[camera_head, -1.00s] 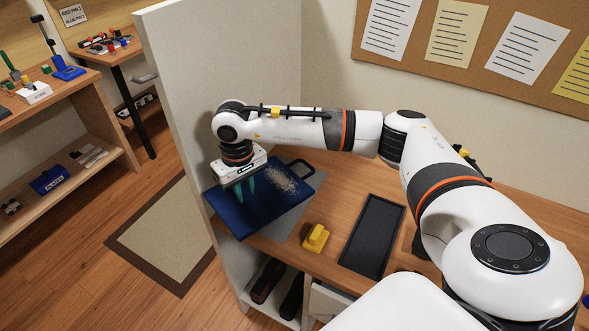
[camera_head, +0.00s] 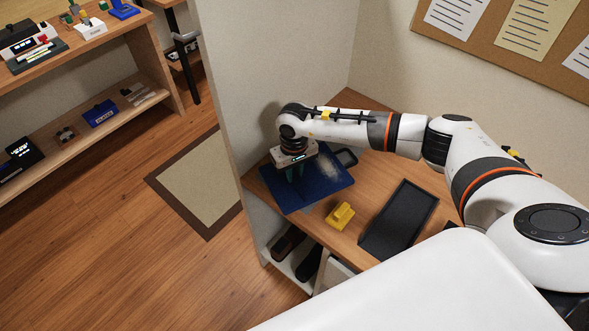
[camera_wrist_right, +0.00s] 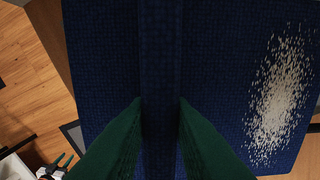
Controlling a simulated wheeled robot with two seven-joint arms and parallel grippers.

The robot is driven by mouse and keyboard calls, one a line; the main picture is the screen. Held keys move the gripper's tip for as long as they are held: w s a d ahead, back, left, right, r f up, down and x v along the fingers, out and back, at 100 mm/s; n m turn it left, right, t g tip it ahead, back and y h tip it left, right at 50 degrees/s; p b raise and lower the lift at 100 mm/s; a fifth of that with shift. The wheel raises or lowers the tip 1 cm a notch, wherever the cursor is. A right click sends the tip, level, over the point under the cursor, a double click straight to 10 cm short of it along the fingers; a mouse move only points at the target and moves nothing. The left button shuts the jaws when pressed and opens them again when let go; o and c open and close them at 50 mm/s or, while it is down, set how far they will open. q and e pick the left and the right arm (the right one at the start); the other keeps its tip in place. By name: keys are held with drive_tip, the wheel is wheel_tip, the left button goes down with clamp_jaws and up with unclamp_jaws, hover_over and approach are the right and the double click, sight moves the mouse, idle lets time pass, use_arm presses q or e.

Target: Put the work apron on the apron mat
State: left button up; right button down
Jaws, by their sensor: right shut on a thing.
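The work apron (camera_head: 322,190) is a dark blue folded cloth with a pale speckled patch, at the left end of the wooden bench against the white partition. A dark loop (camera_head: 346,157) shows at its back edge. My right gripper (camera_head: 296,177) points down over it. In the right wrist view its green fingers (camera_wrist_right: 160,110) are shut on a raised fold of the apron (camera_wrist_right: 220,60). A grey sliver (camera_wrist_right: 72,135) beside the cloth may be the apron mat; the rest is hidden. I cannot tell whether the cloth touches it.
A yellow block (camera_head: 340,215) and a black tray (camera_head: 399,222) are on the bench right of the apron. The partition (camera_head: 275,60) stands close behind my right wrist. Dark items lie on the shelf below. A beige floor mat (camera_head: 203,180) and open floor are at left.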

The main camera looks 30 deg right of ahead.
drive_tip(key=shift+w+f, duration=0.1)
drive_tip(key=shift+f, duration=0.1)
drive_tip(key=c, duration=1.3)
unclamp_jaws()
drive_tip(key=shift+r, duration=0.3)
wheel_tip(320, 180, up, 12)
drive_tip(key=b, duration=0.3)
drive_tip(key=shift+f, duration=0.15)
